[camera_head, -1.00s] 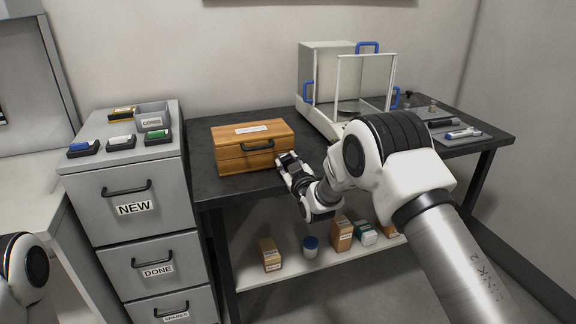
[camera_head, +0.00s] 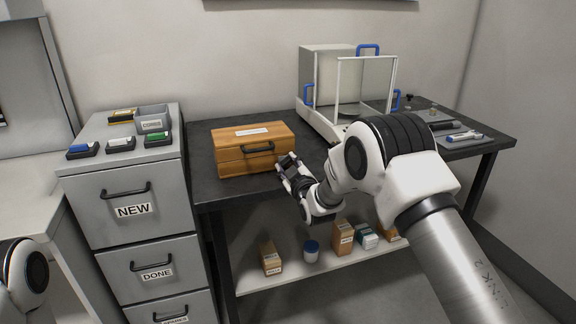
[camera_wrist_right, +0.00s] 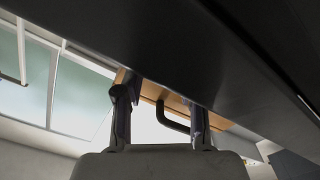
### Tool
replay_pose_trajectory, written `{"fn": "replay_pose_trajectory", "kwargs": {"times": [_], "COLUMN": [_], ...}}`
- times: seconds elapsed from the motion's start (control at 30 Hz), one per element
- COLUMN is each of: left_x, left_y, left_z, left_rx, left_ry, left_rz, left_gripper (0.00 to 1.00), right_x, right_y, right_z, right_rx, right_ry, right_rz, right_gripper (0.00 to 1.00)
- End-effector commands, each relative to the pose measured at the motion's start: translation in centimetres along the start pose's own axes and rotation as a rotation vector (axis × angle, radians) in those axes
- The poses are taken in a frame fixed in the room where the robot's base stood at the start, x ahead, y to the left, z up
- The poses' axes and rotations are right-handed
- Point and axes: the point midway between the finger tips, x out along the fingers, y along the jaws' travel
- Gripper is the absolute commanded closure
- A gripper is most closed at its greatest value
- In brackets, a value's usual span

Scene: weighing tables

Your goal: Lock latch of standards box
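The standards box (camera_head: 238,160) is a wooden box with a pale label on its closed lid and a dark handle (camera_head: 258,147) on its front. It stands on the dark table, left of the balance. My right gripper (camera_head: 284,160) is at the right end of the box's front. In the right wrist view, its two fingers (camera_wrist_right: 160,112) are apart, with the wooden box (camera_wrist_right: 150,92) and its dark handle (camera_wrist_right: 172,118) beyond them. The latch cannot be made out. I cannot tell whether the fingers touch the box. My left gripper is out of view.
A glass-walled balance (camera_head: 330,115) with blue handles stands behind my right arm. A grey drawer cabinet (camera_head: 85,205) with stamp-like blocks on top is at the left. Small boxes and a jar stand on the lower shelf (camera_head: 285,276). The table left of the balance is partly clear.

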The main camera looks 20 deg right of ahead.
Motion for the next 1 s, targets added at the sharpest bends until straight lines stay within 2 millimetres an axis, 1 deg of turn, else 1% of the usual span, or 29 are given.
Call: {"fn": "replay_pose_trajectory", "kwargs": {"times": [0.3,0.37,0.43,0.47,0.57,0.7,0.8,0.9,1.0], "left_x": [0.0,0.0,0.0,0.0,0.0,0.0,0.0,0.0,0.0], "left_y": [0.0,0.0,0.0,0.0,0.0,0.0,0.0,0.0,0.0], "left_z": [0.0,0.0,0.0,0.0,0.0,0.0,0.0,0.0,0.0], "left_rx": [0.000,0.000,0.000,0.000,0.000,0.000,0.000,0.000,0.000], "left_ry": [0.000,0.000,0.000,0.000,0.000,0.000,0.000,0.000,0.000], "left_rz": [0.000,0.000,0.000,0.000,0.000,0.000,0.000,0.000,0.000], "left_gripper": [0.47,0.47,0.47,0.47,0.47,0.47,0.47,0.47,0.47], "right_x": [0.0,-0.3,-1.0,-1.5,-3.7,-7.4,-9.7,-11.3,-11.9], "right_y": [0.0,0.0,-0.1,-0.1,-0.1,-0.1,0.0,-0.1,0.0], "right_z": [0.0,0.0,0.1,0.1,0.1,0.1,0.1,0.1,0.0], "right_rx": [0.001,0.001,0.001,0.001,0.001,0.000,0.001,0.000,0.000], "right_ry": [0.000,-0.001,-0.002,-0.002,-0.004,-0.004,-0.003,-0.002,-0.001], "right_rz": [0.000,0.000,-0.002,-0.002,-0.003,-0.003,-0.002,-0.001,0.000], "right_gripper": [0.40,0.40,0.40,0.40,0.40,0.40,0.40,0.40,0.40]}}
